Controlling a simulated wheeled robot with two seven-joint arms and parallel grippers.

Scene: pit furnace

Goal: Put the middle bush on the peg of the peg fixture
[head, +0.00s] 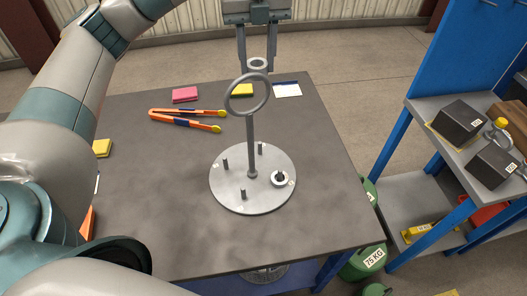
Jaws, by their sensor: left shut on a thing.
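My left gripper (257,63) hangs at the top of the head view, fingers pointing down. It is shut on a small grey ring-shaped bush (258,63), held between the fingertips above and behind the fixture's ring handle. The peg fixture (230,196) is a round silver plate on the table, with a tall central post (250,145) topped by a large ring (232,104). Several short pegs stand on the plate, such as one at the left (225,164) and one at the front (243,194). Another pale bush (279,183) sits at the plate's right, around a dark centre. My right gripper is not visible.
The grey table (320,180) holds orange tongs (175,113), a pink pad (185,95), yellow pads (242,90) and a white card (287,90). A blue rack (395,145) with dark blocks (459,118) stands at the right. Table right of the plate is clear.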

